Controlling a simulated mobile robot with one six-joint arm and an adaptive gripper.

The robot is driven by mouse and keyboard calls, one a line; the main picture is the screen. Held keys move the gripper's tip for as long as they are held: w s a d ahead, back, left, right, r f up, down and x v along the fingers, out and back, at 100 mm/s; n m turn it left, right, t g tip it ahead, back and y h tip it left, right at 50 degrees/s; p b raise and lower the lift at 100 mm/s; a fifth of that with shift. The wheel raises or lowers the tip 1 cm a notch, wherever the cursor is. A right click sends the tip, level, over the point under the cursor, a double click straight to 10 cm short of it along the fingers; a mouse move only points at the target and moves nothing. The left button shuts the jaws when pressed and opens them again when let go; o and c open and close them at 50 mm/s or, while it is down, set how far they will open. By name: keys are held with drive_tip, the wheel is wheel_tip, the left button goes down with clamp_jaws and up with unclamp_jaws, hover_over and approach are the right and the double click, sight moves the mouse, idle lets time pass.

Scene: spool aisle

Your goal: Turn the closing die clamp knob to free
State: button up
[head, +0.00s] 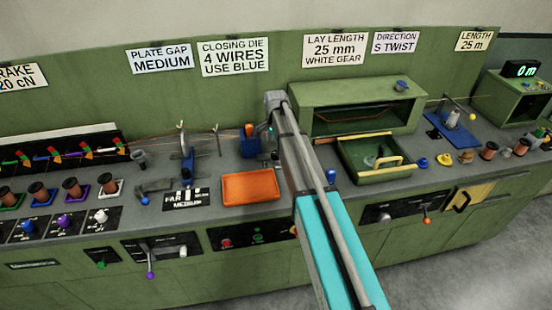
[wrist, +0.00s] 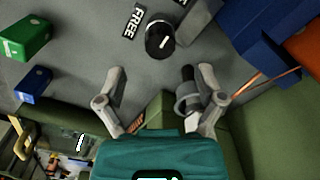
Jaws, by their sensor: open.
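The black clamp knob (wrist: 160,40) stands on the grey bench top in the wrist view. Its white mark points up and right, away from the FREE label (wrist: 132,22) at its upper left. A second label (wrist: 182,22) at its upper right is partly hidden by a grey part. My gripper (wrist: 161,72) is open and empty, its two fingers spread below the knob in the picture, apart from it. In the head view my arm covers the knob and the gripper's jaws.
A blue block (wrist: 248,42) with copper wires stands right of the knob. A dark cylinder with a grey collar (wrist: 187,98) shows by the right finger. Green (wrist: 32,38) and small blue (wrist: 33,85) blocks are at left. An orange tray (head: 250,188) lies left of my arm.

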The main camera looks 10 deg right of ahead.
sight(276, 153)
drive_tip(key=shift+f+b, duration=2.55)
drive_tip(key=shift+f, duration=0.35)
drive_tip(key=shift+c, duration=0.2)
drive_tip(key=c, duration=1.1)
drive_tip(key=shift+d, duration=0.1)
